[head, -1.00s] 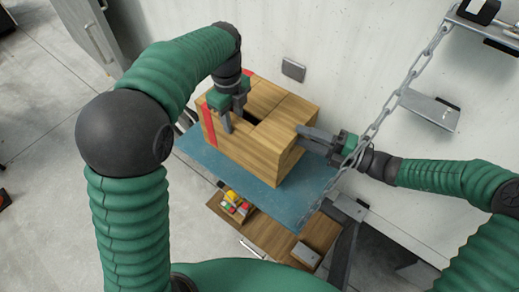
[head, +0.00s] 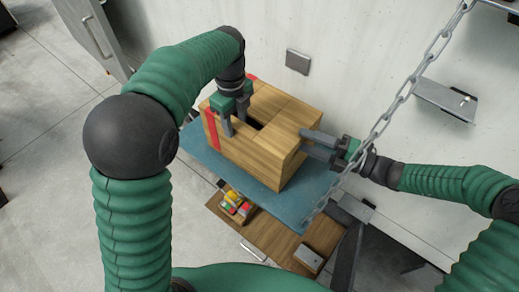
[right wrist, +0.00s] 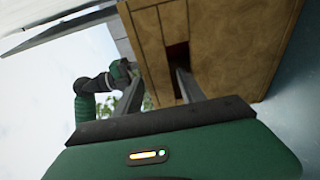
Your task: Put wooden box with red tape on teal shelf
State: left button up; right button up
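The wooden box with red tape (head: 262,135) rests on the teal shelf (head: 205,155) in the head view. Its red tape (head: 212,130) runs down the left end, and its top has a dark opening. My left gripper (head: 235,122) points down at the box top near the tape. Its fingers are apart, and I cannot tell whether they touch the wood. My right gripper (head: 311,143) is open at the right end of the box. In the right wrist view its fingers are spread before the box (right wrist: 215,45), one near a dark slot.
A wooden surface (head: 275,245) below the shelf carries a small tray of coloured items (head: 236,206) and a grey box (head: 308,257). A chain (head: 400,95) slopes down to the shelf's right side. The wall stands close behind the box.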

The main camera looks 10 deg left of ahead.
pick_arm(q)
jog(key=shift+o, duration=0.7)
jog(key=shift+w, duration=0.1)
pick_arm(e)
jog(key=shift+o, duration=0.7)
jog(key=shift+w, duration=0.1)
pick_arm(q)
jog(key=shift+d, duration=0.25)
pick_arm(e)
jog(key=shift+d+r, duration=0.1)
jog(key=shift+d, duration=0.05)
pick_arm(q)
jog(key=shift+d+r, duration=0.1)
jog(key=shift+r, duration=0.2)
pick_arm(e)
jog(key=shift+d, duration=0.1)
pick_arm(q)
notch_tip(320, 180, up, 11)
jog(key=shift+r, duration=0.15)
pick_arm(e)
jog(key=v, duration=1.2)
